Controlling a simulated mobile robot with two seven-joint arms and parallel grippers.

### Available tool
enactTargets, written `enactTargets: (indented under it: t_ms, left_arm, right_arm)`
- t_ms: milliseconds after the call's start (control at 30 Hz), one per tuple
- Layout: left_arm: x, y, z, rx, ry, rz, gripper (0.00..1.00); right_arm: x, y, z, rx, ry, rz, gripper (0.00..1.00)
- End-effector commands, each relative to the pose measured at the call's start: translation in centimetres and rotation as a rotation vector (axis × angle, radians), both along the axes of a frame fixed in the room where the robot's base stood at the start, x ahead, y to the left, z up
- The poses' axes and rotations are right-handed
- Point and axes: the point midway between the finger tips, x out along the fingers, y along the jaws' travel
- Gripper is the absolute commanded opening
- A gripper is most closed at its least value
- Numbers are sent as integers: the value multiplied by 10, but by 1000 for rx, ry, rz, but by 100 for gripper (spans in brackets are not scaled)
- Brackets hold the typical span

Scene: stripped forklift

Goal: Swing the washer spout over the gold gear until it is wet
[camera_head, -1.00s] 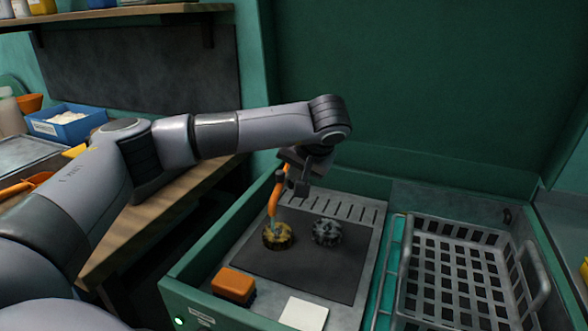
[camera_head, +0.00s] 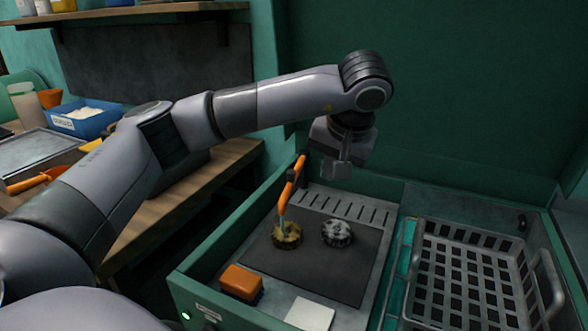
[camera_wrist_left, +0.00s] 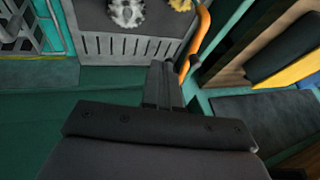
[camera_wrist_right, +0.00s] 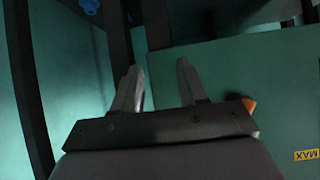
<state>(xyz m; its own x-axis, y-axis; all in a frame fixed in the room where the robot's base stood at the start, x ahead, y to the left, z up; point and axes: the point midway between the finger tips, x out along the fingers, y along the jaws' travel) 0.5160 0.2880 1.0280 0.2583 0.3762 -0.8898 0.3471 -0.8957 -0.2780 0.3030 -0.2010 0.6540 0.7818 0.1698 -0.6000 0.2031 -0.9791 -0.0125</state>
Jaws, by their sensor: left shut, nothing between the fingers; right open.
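The orange washer spout (camera_head: 292,185) rises from the back of the washer basin, and its tip hangs over the gold gear (camera_head: 287,236). The gold gear lies on the dark mat and has dark patches; I cannot tell whether it is wet. In the left wrist view the spout (camera_wrist_left: 199,42) curves at the upper right, beside the gold gear (camera_wrist_left: 181,5). My left gripper (camera_head: 338,172) is shut and empty, above the back of the basin, to the right of the spout and apart from it. My right gripper (camera_wrist_right: 158,82) is open and empty in the right wrist view, in front of a green surface.
A grey gear (camera_head: 337,232) sits right of the gold one. An orange block (camera_head: 240,281) and a white pad (camera_head: 310,314) lie at the basin's front. A grey wire basket (camera_head: 466,262) stands at the right. A wooden bench (camera_head: 190,185) is at the left.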

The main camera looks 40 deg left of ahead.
Motion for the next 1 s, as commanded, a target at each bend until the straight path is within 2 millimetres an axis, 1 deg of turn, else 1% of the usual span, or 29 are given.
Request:
enactTargets:
  t_ms: [33, 100, 200, 367, 500, 600, 700, 800, 900, 1000]
  left_arm:
    - [-4, 11, -17, -76, 15, 13, 0]
    - [-9, 25, -29, -184, 16, 29, 0]
    - [-17, 48, -40, -321, 0, 51, 0]
    - [-32, 89, -45, -488, -72, 93, 0]
    - [-49, 127, -36, -577, -169, 123, 0]
    - [-62, 150, -23, -609, -245, 131, 0]
    - [-74, 165, -7, -619, -315, 127, 0]
    - [-82, 174, 7, -617, -366, 116, 0]
    - [-87, 177, 16, -613, -395, 107, 0]
    - [-87, 178, 19, -613, -408, 101, 0]
  right_arm:
    - [0, 0, -8, 2, 1, 1, 43]
    - [1, 1, -13, 4, 2, 2, 43]
    - [1, 3, -20, 8, 3, 5, 43]
    - [2, 7, -29, 15, 6, 10, 43]
    - [4, 8, -38, 20, 4, 14, 43]
    - [5, 9, -45, 22, 8, 14, 43]
    - [6, 9, -48, 23, 8, 14, 43]
    - [8, 9, -49, 27, 3, 15, 43]
    - [8, 10, -50, 28, 3, 14, 43]
    - [8, 10, -50, 29, 4, 14, 43]
